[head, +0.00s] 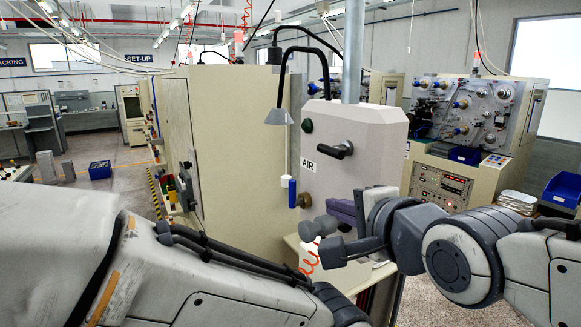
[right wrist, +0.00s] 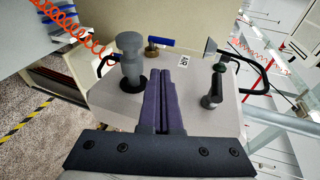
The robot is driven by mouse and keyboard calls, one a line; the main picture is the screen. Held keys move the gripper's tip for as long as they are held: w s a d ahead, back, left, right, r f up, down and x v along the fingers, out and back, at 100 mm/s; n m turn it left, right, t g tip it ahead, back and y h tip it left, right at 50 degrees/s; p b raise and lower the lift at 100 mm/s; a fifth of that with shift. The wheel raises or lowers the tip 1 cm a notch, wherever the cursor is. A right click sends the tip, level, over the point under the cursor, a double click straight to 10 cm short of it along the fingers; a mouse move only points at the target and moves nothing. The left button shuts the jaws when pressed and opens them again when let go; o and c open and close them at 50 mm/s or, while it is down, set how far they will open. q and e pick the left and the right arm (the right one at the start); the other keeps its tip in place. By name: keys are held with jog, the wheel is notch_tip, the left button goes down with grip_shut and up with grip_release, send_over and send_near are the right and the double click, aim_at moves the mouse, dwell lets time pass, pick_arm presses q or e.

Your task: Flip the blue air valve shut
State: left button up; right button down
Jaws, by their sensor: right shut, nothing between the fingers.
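The blue valve lever (head: 292,191) stands upright on a brass valve body (head: 305,201) at the front of the pale box marked AIR (head: 370,130). In the right wrist view the lever (right wrist: 162,42) runs to the right from the brass body (right wrist: 151,51). My right gripper (head: 335,209) has purple fingers pressed together and empty. Its tips (right wrist: 168,72) point toward the box, below the lever in the wrist view and apart from it. In the head view they are right of the valve. My left arm crosses the lower left; its gripper is out of sight.
A grey knob-shaped fitting (head: 318,228) sits close to the right fingers, below the valve. A black handle (head: 336,150) and dark green button (head: 307,126) are higher on the box. A lamp (head: 279,116) hangs above the valve. A tall beige cabinet (head: 235,150) stands left.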

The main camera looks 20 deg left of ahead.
pick_arm(q)
jog(key=shift+w+a+r, duration=0.1)
jog(key=shift+a+r, duration=0.05)
jog(key=shift+a, duration=0.2)
pick_arm(e)
jog(key=shift+a, duration=0.35)
jog(key=shift+s, duration=0.1)
jog(key=shift+a, duration=0.1)
jog(key=b, duration=0.5)
send_near(294, 189)
notch_tip(294, 189, down, 2)
jog(key=w+a, duration=0.1)
jog(key=shift+w+a, duration=0.75)
jog(key=shift+w, duration=0.2)
jog(key=shift+w+a, duration=0.8)
jog(key=shift+w, duration=0.15)
pick_arm(q)
notch_tip(294, 189, down, 4)
jog(key=shift+f, duration=0.25)
jog(key=shift+f, duration=0.1)
